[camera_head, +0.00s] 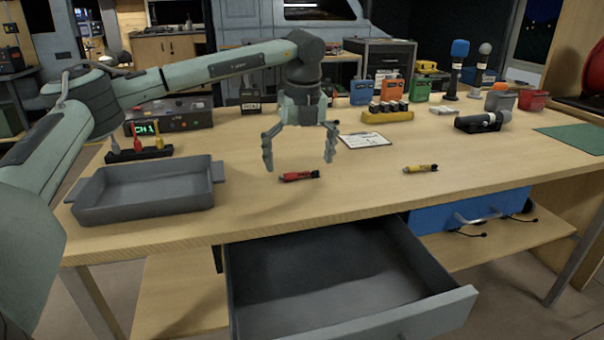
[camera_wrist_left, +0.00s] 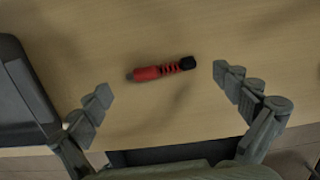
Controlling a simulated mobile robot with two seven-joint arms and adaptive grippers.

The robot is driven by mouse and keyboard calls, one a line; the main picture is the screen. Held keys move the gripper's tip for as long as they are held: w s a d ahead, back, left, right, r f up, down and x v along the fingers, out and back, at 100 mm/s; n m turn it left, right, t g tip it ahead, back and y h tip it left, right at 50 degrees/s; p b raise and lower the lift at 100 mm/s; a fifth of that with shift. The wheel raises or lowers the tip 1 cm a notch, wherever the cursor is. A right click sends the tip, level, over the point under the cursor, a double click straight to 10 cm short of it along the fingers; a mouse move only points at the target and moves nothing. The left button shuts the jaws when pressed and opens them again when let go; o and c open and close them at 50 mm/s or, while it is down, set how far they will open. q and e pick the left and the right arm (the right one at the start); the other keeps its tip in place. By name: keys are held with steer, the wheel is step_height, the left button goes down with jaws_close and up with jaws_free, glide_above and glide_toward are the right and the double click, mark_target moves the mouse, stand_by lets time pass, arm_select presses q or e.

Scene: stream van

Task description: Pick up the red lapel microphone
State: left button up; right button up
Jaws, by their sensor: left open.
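In the left wrist view the red lapel microphone (camera_wrist_left: 162,69) lies across the picture, ahead of and between the fingertips. My left gripper (camera_head: 299,160) is open and points down above it, with fingers apart to either side. In the wrist view the left gripper (camera_wrist_left: 163,82) shows its two fingers spread, not touching the microphone. My right gripper is not in view.
A grey tray (camera_head: 145,207) stands to the left. A yellow microphone (camera_head: 420,168) lies to the right, and a clipboard (camera_head: 365,140) lies behind. An open grey drawer (camera_head: 450,308) juts out below the table's front edge. Colored boxes and microphones stand at the back right.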

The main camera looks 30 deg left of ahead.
arm_select(q)
steer(key=shift+a+f, duration=0.1)
steer(key=shift+f, duration=0.55)
steer(key=c, duration=1.2)
steer(key=shift+r, duration=0.1)
